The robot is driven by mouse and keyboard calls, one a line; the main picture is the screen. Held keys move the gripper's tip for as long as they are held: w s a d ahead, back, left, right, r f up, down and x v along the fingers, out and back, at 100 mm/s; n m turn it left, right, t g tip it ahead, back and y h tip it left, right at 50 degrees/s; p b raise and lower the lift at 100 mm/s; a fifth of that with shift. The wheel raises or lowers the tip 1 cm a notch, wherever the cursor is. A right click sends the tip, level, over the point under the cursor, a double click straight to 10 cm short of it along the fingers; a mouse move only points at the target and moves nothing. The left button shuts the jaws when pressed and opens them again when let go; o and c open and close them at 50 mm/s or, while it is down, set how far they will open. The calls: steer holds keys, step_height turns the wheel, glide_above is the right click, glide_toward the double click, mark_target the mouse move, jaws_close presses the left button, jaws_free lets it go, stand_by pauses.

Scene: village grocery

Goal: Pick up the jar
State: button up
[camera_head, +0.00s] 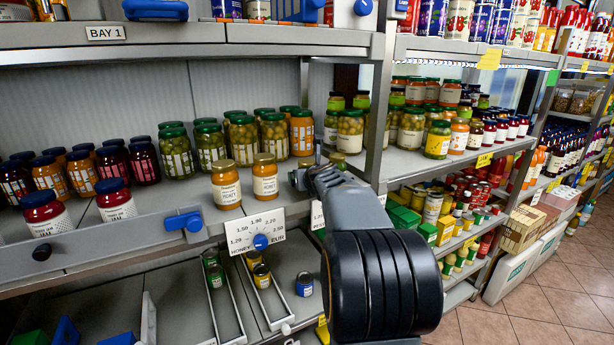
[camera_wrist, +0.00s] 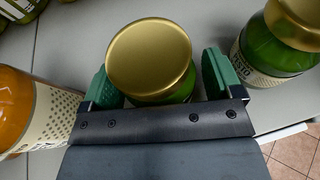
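A jar with a gold lid and green contents (camera_wrist: 152,62) stands upright on the grey shelf, seen from above in the wrist view. My gripper (camera_wrist: 160,80) has one green finger on each side of this jar. A narrow gap shows between the right finger and the jar; contact on the left cannot be told. In the head view, my gripper (camera_head: 308,178) is at the shelf's front, right of the honey jars, and my arm hides most of what is behind it. A small part of a green jar (camera_head: 338,158) shows beside it.
Another gold-lidded green jar (camera_wrist: 280,45) stands close on the right, and an orange jar (camera_wrist: 30,110) on the left. Two honey jars (camera_head: 265,178) stand left of my gripper. A shelf upright (camera_head: 378,100) rises on the right. Green-lidded olive jars (camera_head: 243,140) stand behind.

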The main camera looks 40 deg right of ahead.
mark_target(309, 164)
steer(key=c, duration=1.1)
steer(key=shift+r+p, duration=0.5)
steer(key=shift+r, duration=0.15)
step_height(309, 164, up, 2)
steer(key=shift+r+p, duration=0.25)
steer(key=shift+p, duration=0.65)
steer(key=s+r, duration=0.8)
steer(key=s, duration=0.5)
steer(key=w+f+b, duration=0.1)
steer(key=w+f, duration=0.2)
steer(key=w, duration=0.1)
steer(key=w+f+b, duration=0.1)
steer(key=w+f, duration=0.3)
steer(key=w+f+b, duration=0.1)
steer(key=w+f, duration=0.2)
steer(key=w, duration=0.1)
steer(key=shift+w+d+f+b, duration=0.15)
steer(key=shift+w+f+b, duration=0.1)
steer(key=shift+f+b, duration=0.1)
steer(key=shift+w+f, duration=0.2)
steer(key=shift+f+n+y+b, duration=0.15)
steer(key=shift+n+y+b, duration=0.2)
steer(key=shift+b, duration=0.25)
